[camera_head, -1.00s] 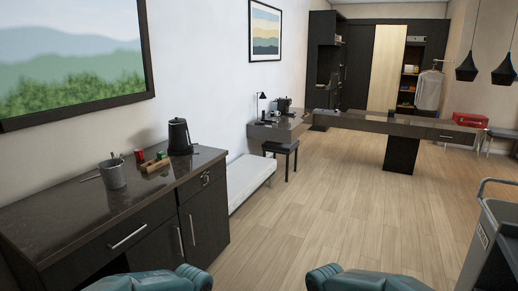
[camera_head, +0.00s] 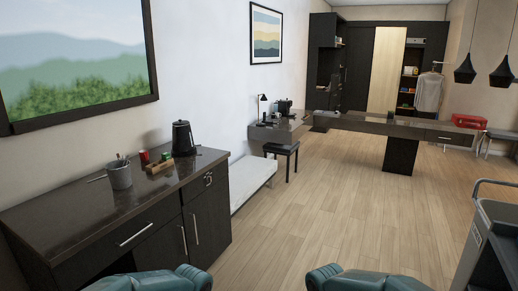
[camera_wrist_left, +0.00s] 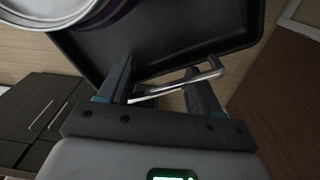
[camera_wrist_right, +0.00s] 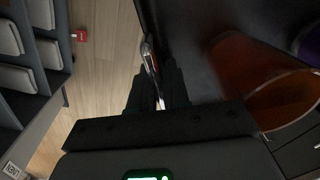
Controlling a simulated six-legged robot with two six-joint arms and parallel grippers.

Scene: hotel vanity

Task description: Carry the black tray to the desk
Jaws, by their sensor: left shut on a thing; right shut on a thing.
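The black tray (camera_wrist_left: 160,35) shows in the left wrist view, with a metal handle at its edge. My left gripper (camera_wrist_left: 160,88) is shut on that handle. In the right wrist view the tray (camera_wrist_right: 195,60) also shows, and my right gripper (camera_wrist_right: 158,88) is shut on its other metal handle (camera_wrist_right: 151,62). A pale round vessel with a purple band (camera_wrist_left: 50,12) is on the tray in the left wrist view. An orange-brown round thing (camera_wrist_right: 285,98) is on it in the right wrist view. The desk (camera_head: 350,124) stands far ahead in the head view. The tray and gripper tips are out of the head view.
A dark cabinet (camera_head: 75,222) stands close at left, holding a kettle (camera_head: 183,138) and a grey cup (camera_head: 119,174). A black stool (camera_head: 282,150) and a low white bench (camera_head: 250,180) stand along the wall. A grey cart (camera_head: 492,245) is close at right. Wood floor (camera_head: 320,205) between is clear.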

